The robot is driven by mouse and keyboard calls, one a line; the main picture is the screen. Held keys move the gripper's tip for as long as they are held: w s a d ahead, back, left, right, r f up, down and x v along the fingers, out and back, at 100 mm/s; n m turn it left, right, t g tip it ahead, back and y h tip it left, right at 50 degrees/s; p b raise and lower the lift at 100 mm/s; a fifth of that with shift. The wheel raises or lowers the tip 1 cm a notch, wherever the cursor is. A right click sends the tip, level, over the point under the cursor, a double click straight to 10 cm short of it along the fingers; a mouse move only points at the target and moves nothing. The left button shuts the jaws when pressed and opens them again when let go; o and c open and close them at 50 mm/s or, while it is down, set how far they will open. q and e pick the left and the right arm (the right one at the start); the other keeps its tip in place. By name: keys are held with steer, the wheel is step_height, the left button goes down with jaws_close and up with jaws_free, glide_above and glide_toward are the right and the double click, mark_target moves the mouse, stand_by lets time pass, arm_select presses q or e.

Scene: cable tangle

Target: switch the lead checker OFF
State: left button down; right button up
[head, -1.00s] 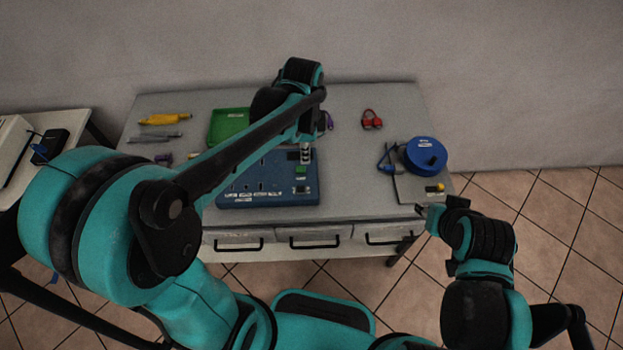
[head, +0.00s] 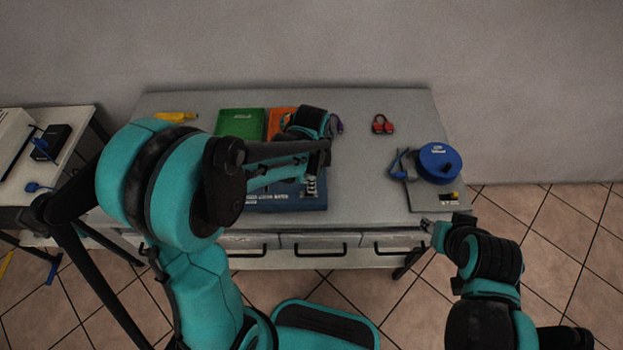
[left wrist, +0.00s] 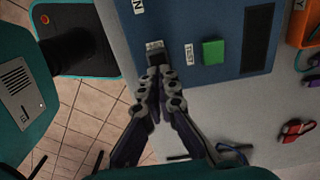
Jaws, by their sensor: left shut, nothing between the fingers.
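The lead checker is a blue panel (head: 290,203) on the bench, largely covered by my left arm in the head view. In the left wrist view the blue panel (left wrist: 222,80) shows a green button (left wrist: 213,51), a "TEST" label (left wrist: 188,54) and a dark rectangle (left wrist: 258,38). My left gripper (head: 311,188) is shut and empty, pointing down at the panel's near right part. In the left wrist view its fingertips (left wrist: 155,48) are beside the TEST label; no switch is clearly visible, and contact cannot be judged. My right gripper (head: 428,225) is off the bench's front right, its jaws unclear.
A green tray (head: 240,123) and an orange tray (head: 277,124) stand behind the panel. A red item (head: 382,124), a blue reel (head: 439,160) and a grey plate (head: 424,199) are to the right. Bench space between panel and plate is clear.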

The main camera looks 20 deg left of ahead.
arm_select(q)
steer(key=shift+f, duration=0.3)
steer(key=shift+d+f+b, duration=0.25)
steer(key=shift+f+b, duration=0.25)
steer(key=shift+f, duration=0.05)
steer(key=shift+s+r, duration=0.15)
